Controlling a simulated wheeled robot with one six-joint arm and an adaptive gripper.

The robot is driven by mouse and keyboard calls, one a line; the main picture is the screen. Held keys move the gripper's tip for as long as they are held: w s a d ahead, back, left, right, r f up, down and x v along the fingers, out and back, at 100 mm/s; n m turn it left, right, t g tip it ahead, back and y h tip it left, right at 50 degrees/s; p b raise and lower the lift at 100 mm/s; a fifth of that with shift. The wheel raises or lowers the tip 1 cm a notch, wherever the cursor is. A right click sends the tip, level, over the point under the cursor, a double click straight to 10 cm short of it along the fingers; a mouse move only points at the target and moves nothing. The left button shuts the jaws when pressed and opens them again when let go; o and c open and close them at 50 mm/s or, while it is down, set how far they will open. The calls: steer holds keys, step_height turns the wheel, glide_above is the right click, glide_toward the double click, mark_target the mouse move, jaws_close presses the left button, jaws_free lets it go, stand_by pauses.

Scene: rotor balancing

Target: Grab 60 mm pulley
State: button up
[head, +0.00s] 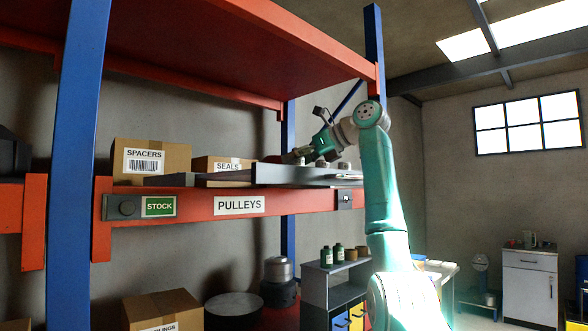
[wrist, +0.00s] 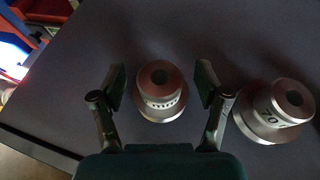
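In the wrist view a silver stepped pulley (wrist: 160,98) with a dark bore stands on a dark grey tray (wrist: 190,35). Its marking is too small to read for sure. My gripper (wrist: 160,84) is open, with one finger on each side of this pulley and a visible gap at both sides. A second, larger-looking silver pulley (wrist: 274,112) marked "70" stands just right of the right finger. In the head view my gripper (head: 298,155) is low over the tray on the shelf marked PULLEYS; fingers and pulleys are small there.
The red shelf beam (head: 240,205) bears the PULLEYS sign. A SPACERS box (head: 170,158) and a SEALS box (head: 215,164) stand left on that level. A red upper shelf (head: 230,45) overhangs it. A blue post (head: 78,130) is at the left.

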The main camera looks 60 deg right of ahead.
jaws_close()
steer(key=shift+r, duration=0.1)
